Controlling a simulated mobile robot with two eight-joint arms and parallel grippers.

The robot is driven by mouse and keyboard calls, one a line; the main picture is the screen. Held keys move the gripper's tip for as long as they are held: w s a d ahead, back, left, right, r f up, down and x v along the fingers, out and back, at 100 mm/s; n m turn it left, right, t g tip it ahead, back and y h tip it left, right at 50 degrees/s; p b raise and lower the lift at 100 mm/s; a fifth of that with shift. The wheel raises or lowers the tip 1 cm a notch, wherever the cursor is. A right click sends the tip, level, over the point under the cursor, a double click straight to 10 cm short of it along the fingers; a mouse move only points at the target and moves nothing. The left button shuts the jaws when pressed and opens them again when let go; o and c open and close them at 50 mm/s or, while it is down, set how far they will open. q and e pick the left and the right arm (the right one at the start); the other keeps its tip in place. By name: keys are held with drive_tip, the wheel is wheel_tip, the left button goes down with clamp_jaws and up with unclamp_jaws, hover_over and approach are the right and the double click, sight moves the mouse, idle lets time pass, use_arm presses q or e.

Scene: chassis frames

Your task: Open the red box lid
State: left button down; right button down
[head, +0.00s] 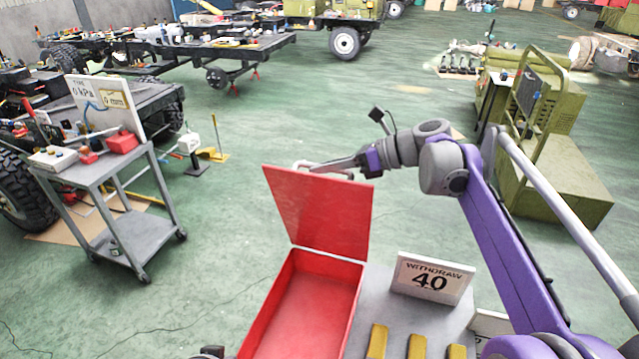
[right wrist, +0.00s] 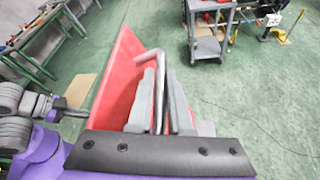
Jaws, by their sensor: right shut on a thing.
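The red box (head: 302,310) stands in the lower middle of the head view, with its inside in sight and bare. Its red lid (head: 318,212) stands up steeply from the far edge. My right gripper (head: 312,166) is at the lid's top edge, partly hidden behind it. In the right wrist view the lid (right wrist: 122,75) rises to the left of my right gripper (right wrist: 160,90). The fingers are shut on a grey bent handle (right wrist: 152,55) beside the lid.
A "WITHDRAW 40" sign (head: 432,279) and several yellow blocks (head: 417,346) are on the grey surface right of the box. A grey cart (head: 95,178) stands at left, and an olive machine (head: 556,180) at right. Green floor between them is largely clear.

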drive_tip(key=w+d+m+g, duration=0.1)
drive_tip(key=w+d+m, duration=0.1)
drive_tip(key=w, duration=0.6)
drive_tip(key=shift+w+d+f+g+y+p, duration=0.15)
drive_tip(key=shift+w+d+g+y+p, duration=0.15)
drive_tip(key=shift+w+d+p, duration=0.15)
drive_tip(key=c, duration=0.9)
unclamp_jaws()
drive_tip(key=shift+o, duration=0.3)
drive_tip(key=shift+d, duration=0.15)
drive_tip(key=v, duration=1)
drive_tip(key=shift+d+r, duration=0.2)
drive_tip(key=shift+d, duration=0.05)
drive_tip(key=shift+s, duration=0.1)
